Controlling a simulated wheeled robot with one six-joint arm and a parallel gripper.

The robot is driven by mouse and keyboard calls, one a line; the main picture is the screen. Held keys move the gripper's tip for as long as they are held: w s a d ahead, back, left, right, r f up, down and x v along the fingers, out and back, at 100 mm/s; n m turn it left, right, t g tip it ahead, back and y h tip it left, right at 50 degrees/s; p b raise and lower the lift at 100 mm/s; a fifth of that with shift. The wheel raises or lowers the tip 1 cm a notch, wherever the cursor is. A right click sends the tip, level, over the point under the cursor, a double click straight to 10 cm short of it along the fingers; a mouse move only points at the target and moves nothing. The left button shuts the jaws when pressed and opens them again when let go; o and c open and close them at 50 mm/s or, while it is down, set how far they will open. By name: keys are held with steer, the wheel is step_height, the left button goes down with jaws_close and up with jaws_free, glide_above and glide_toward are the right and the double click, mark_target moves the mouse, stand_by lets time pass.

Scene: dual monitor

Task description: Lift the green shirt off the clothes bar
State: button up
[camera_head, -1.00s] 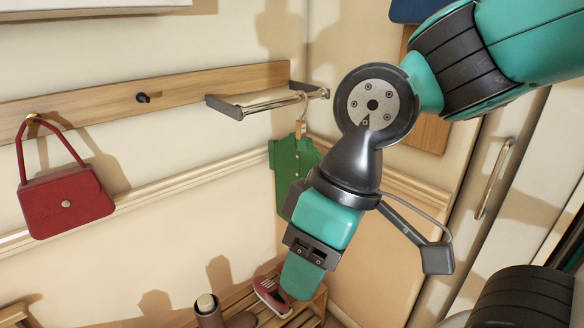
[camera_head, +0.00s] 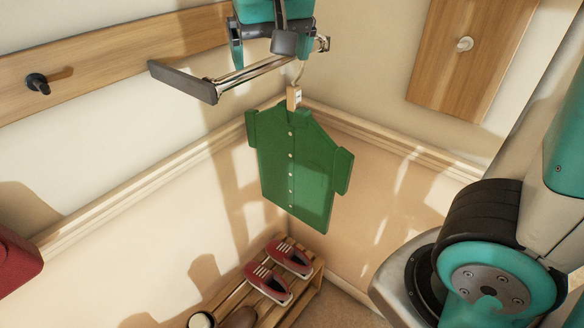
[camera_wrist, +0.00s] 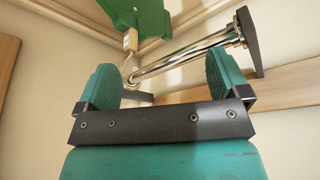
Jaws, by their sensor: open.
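The green shirt (camera_head: 295,165) hangs upright below the clothes bar (camera_head: 250,71) in the head view. A pale block (camera_head: 294,98) and a thin metal hook (camera_head: 300,72) join it to the bar near its wall end. My gripper (camera_head: 268,52) is over the bar, its far finger partly hidden. In the wrist view, my gripper (camera_wrist: 165,80) is open and empty. The hook (camera_wrist: 126,72) and the bar (camera_wrist: 180,60) show beyond and between the fingers, the hook closer to the left finger. The green shirt (camera_wrist: 140,15) is cut off at the top.
A wooden wall rail (camera_head: 110,62) with a dark peg (camera_head: 37,84) runs left of the bar. A wooden panel (camera_head: 470,60) with a pale knob is at right. Red shoes (camera_head: 268,282) stand on a slatted rack below. A red bag (camera_head: 15,262) is at the left edge.

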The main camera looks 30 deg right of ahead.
steer(key=w+d+r+m+h, duration=0.2)
steer(key=w+r+m, duration=0.1)
steer(key=r+m, duration=0.25)
steer(key=w+d+r+m+h, duration=0.2)
steer(key=w+d+r+m, duration=0.15)
steer(key=m, duration=0.35)
steer(key=shift+m, duration=0.25)
steer(key=shift+a+b+x, duration=0.2)
steer(key=shift+b+x, duration=0.05)
steer(key=shift+x, duration=3.65)
steer(key=shift+a+b+x, duration=0.2)
steer(key=shift+a+x, duration=0.05)
steer(key=shift+x, duration=3.7)
steer(key=shift+f, duration=0.15)
steer(key=c, duration=1.4)
